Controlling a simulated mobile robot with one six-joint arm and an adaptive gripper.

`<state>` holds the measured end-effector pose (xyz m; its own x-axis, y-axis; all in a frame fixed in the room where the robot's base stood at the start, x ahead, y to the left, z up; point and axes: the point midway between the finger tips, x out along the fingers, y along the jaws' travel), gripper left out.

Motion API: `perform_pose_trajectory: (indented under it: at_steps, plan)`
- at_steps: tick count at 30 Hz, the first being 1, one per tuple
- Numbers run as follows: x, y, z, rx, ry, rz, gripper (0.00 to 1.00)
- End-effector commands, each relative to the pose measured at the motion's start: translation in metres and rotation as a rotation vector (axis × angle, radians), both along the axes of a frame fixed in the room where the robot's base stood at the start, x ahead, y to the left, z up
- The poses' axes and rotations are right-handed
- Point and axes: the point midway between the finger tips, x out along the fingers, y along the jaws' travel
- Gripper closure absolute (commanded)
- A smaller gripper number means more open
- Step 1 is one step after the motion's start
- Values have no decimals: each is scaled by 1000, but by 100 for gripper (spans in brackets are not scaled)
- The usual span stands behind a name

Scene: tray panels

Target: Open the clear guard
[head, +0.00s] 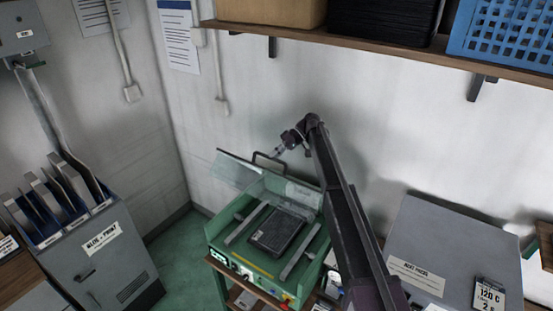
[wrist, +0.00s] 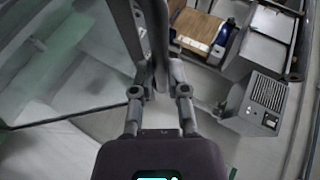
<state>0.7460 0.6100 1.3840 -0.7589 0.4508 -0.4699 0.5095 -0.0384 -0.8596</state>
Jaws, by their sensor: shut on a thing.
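The clear guard (head: 232,171) is a transparent panel on the green machine (head: 213,243). It stands raised and tilted above the machine bed, with a dark handle (head: 268,158) at its upper edge. My gripper (head: 279,152) is at this handle. In the wrist view my gripper (wrist: 158,88) is shut on the dark handle bar (wrist: 157,45), and the clear guard (wrist: 75,75) fills the left side. A dark tray panel (head: 277,232) lies on the bed between two pale rails. My fingertips are small in the head view.
A wooden shelf (head: 380,42) with bins, including a blue crate (head: 505,32), runs along the wall above my arm. A grey cabinet (head: 100,262) with upright panels stands at left. A grey sloped box (head: 445,240) stands at right. Green floor shows between the cabinet and machine.

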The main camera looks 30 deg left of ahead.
Motion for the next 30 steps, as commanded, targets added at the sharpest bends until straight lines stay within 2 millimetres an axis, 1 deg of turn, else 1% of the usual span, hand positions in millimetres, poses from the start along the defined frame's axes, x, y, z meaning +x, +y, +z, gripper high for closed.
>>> perform_pose_trajectory:
  at_steps: [1,8,9,12,20,21,23,24,26,30]
  plan:
    - [0,-2,-1,-6,-2,1,100]
    - [-5,4,-1,-6,-2,10,100]
    - [-6,5,-1,-7,-2,11,74]
    - [-6,6,-1,-6,-1,12,46]
    - [-7,7,-1,-4,-1,13,46]
    - [-7,8,-1,-4,-1,13,52]
    - [-7,7,-1,-3,-1,12,70]
    - [-6,6,-1,-3,-2,10,82]
    - [-5,3,-1,-3,-2,4,100]
    - [3,-12,-4,0,-1,-28,100]
